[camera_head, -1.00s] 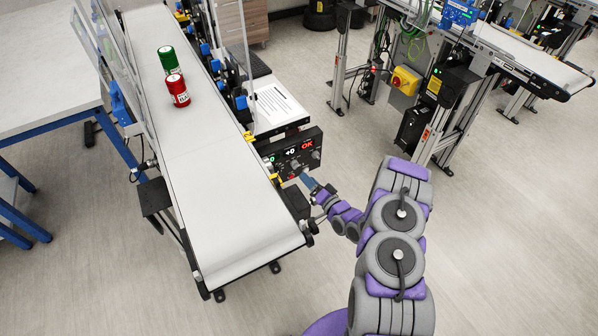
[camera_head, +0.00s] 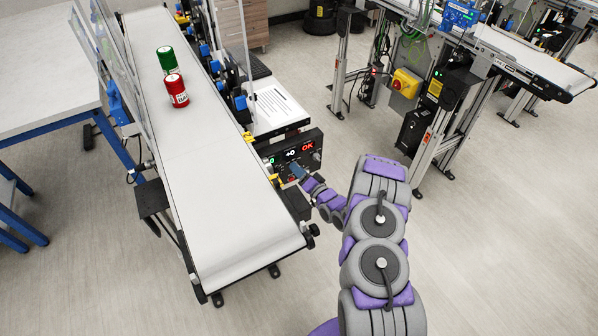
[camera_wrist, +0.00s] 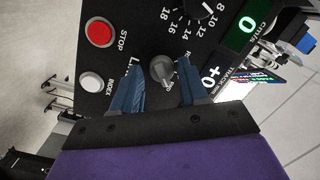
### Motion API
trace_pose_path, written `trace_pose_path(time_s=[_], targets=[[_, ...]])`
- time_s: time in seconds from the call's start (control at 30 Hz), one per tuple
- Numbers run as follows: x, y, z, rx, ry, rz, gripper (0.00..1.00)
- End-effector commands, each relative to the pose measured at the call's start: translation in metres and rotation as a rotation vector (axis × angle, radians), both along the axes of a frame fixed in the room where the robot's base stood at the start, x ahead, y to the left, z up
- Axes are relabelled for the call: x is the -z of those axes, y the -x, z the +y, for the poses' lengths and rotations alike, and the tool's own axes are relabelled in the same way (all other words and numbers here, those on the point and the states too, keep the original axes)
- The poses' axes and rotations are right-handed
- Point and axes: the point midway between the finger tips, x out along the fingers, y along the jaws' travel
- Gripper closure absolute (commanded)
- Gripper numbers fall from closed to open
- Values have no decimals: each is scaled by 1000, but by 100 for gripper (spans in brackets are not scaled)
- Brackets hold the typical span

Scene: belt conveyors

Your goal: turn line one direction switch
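The direction switch (camera_wrist: 163,70) is a small grey rotary knob on the black control panel (camera_wrist: 72,68), between partly hidden labels starting with L and R. My gripper (camera_wrist: 158,74) is open, with one blue finger on each side of the knob in the wrist view. I cannot tell if either finger touches it. In the head view my gripper (camera_head: 299,173) is at the front of the control panel (camera_head: 284,158) beside the belt's near end, and it hides the switch there.
A red STOP button (camera_wrist: 99,32), a white INDEX button (camera_wrist: 91,81) and a numbered dial (camera_wrist: 190,8) surround the switch. The conveyor belt (camera_head: 210,190) carries a red can (camera_head: 177,91) and a green can (camera_head: 167,61). Open floor lies right of the panel.

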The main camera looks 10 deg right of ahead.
Motion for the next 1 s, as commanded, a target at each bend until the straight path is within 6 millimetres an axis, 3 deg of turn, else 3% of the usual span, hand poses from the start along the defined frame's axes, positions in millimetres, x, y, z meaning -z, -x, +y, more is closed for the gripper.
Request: trace_pose_path(time_s=[0.07,0.43,0.77,1.0], targets=[[0,0,0,0,0,0,64],[1,0,0,1,1,2,100],[0,0,0,0,45,-10,100],[-2,0,0,0,183,-52,100]])
